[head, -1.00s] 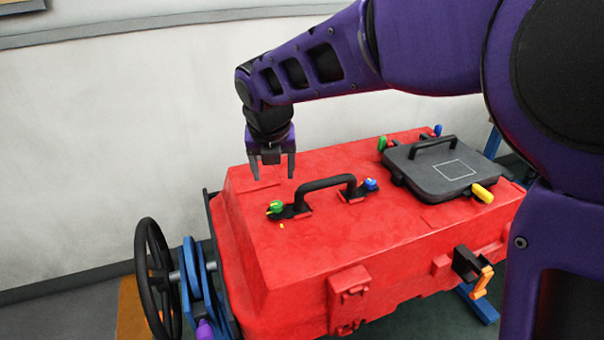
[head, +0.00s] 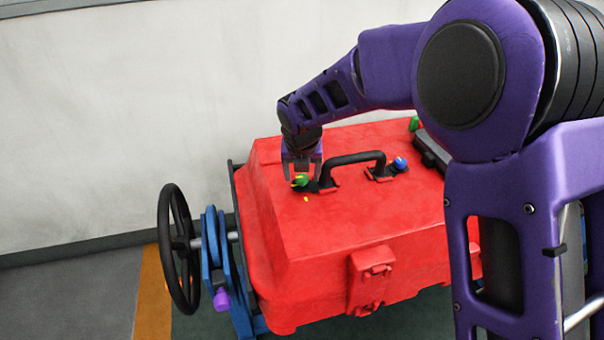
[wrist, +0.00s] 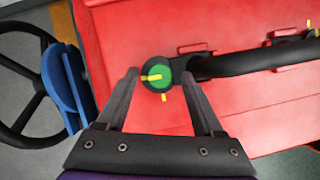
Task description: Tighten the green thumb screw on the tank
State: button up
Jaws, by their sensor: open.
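The green thumb screw (head: 300,180) sits on top of the red tank (head: 340,215), at the left foot of the black handle (head: 352,158). In the wrist view the green screw (wrist: 158,77) has a yellow pointer bar lying roughly level, and a yellow mark (wrist: 163,98) shows on the tank just below it. My gripper (head: 302,176) is over the screw, pointing down. In the wrist view my gripper (wrist: 163,78) is open, with one finger on each side of the screw and a gap to each. How far the fingertips are above the tank top is hard to tell.
A blue thumb screw (head: 400,163) sits at the handle's right foot. A black handwheel (head: 178,248), a blue bracket (head: 216,250) and a purple knob (head: 221,299) are at the tank's left end. A dark lid (head: 432,150) is partly behind my arm.

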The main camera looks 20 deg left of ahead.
grip_shut()
jog(key=shift+a+m, duration=0.1)
jog(key=shift+m, duration=0.2)
